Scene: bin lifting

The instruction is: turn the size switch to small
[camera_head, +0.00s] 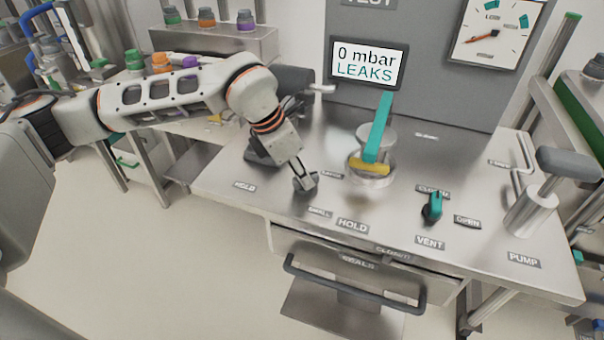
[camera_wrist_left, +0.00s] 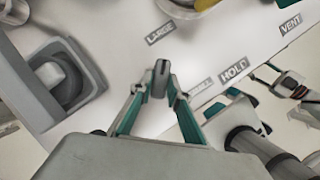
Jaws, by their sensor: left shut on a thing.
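The size switch is a small dark grey knob (camera_wrist_left: 160,78) on the metal bench top, between the LARGE label (camera_wrist_left: 160,33) and the SMALL label (camera_wrist_left: 200,87) in the left wrist view. My left gripper (camera_head: 305,183) reaches down to it from the left arm, and its fingers (camera_wrist_left: 159,88) are shut on the knob from both sides. In the head view the fingertips largely hide the knob. I cannot tell exactly which label the knob points to. What looks like my right gripper (camera_wrist_left: 264,74) shows small at the right of the wrist view, its fingers unclear.
A glass vessel (camera_head: 372,180) with a teal and yellow bar stands right of the gripper. A teal vent knob (camera_head: 432,207) and a pump handle (camera_head: 532,205) are further right. A grey holder (camera_wrist_left: 55,85) is close by on the left. The display (camera_head: 367,64) reads "0 mbar LEAKS".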

